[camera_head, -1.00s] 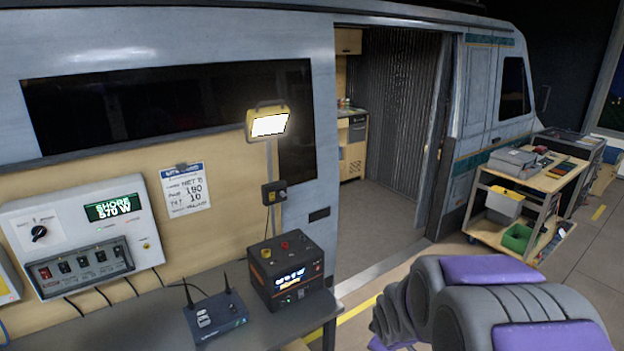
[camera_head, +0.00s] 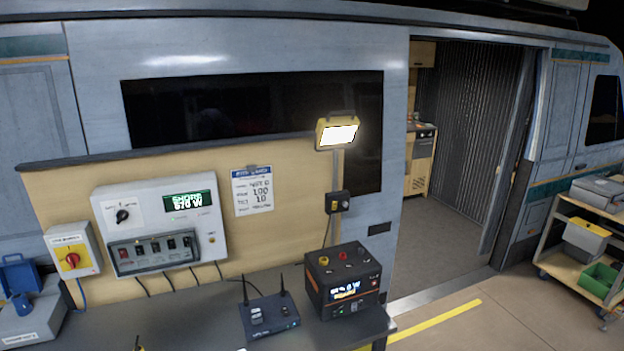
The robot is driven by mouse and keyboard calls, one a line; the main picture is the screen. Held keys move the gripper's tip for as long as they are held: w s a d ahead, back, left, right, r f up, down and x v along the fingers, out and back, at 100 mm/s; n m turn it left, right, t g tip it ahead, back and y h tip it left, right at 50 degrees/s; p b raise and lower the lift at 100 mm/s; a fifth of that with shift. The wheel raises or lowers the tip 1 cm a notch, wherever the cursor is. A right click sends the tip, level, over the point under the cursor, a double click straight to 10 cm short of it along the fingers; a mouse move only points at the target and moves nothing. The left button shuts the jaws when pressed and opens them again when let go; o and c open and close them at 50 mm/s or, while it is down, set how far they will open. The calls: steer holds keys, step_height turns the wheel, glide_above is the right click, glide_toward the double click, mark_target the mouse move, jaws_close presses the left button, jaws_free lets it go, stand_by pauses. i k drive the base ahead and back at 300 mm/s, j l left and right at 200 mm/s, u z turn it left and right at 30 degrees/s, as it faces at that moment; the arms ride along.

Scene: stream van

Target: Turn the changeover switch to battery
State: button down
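A white control panel (camera_head: 207,195) hangs on the wooden board at the left. Its black rotary knob (camera_head: 122,217) sits upper left on the panel, under a small label too blurred to read, with its pointer seemingly tilted to the upper right. A green-lit display (camera_head: 188,201) on the panel appears to read "SHORE 570 W". A separate box left of the panel carries a red knob on yellow (camera_head: 73,260); its label is unreadable.
A grey bench (camera_head: 190,318) runs below the panel. On it stand a blue box with two antennas (camera_head: 268,318), a black power unit (camera_head: 345,282) and, at far left, a grey case (camera_head: 30,325). A lit work lamp (camera_head: 338,133) stands behind.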

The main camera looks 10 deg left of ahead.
mark_target(122, 216)
steer(key=u, duration=1.6)
